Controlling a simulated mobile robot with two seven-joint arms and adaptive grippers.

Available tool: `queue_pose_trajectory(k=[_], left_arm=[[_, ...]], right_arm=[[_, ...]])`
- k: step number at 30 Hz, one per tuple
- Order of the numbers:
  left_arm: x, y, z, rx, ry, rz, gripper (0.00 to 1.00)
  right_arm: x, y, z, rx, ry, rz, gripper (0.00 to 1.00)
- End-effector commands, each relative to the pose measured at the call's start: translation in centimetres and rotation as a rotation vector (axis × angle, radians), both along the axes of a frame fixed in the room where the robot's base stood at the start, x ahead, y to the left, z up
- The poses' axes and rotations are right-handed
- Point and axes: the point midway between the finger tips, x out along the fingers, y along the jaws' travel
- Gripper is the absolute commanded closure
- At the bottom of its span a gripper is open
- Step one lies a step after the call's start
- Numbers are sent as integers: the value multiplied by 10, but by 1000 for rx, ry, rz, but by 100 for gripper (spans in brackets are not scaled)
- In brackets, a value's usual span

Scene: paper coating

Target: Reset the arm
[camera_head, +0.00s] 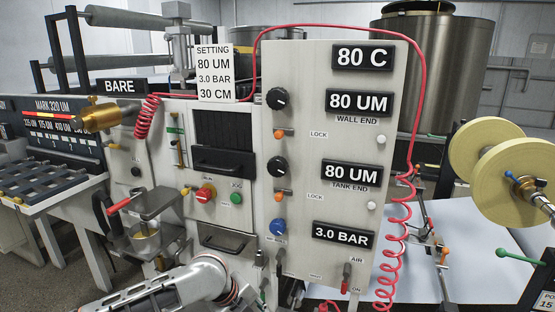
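A silver and grey arm link of mine (185,284) shows at the bottom, left of centre, in front of the coating machine. It rises from the bottom edge, bends near the lower drawer and drops back out of the picture. No gripper fingers show at its visible end. Neither gripper can be seen in the head view. The arm appears in front of the machine, and I cannot tell whether it touches anything.
The control panel (300,200) carries displays, black knobs, a blue knob (277,227) and a red coiled hose (393,250). Left of it are a red stop button (205,193), a brass cylinder (101,117) and a red-handled clamp (118,205). Cream rolls (480,148) stand at right.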

Motion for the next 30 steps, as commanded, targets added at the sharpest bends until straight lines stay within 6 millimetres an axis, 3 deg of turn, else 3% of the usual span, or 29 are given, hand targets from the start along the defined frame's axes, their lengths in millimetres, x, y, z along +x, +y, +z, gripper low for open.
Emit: queue_pose_trajectory(k=[1,6,10,14,17,22,30], left_arm=[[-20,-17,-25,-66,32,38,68],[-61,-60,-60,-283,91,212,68],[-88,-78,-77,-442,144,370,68],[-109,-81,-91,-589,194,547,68],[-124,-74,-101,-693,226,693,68],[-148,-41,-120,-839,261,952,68],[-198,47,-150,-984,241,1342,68]], right_arm=[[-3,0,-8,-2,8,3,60],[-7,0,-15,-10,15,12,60],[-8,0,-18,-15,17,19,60],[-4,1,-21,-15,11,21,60],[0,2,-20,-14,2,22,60],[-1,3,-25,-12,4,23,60],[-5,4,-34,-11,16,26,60]])
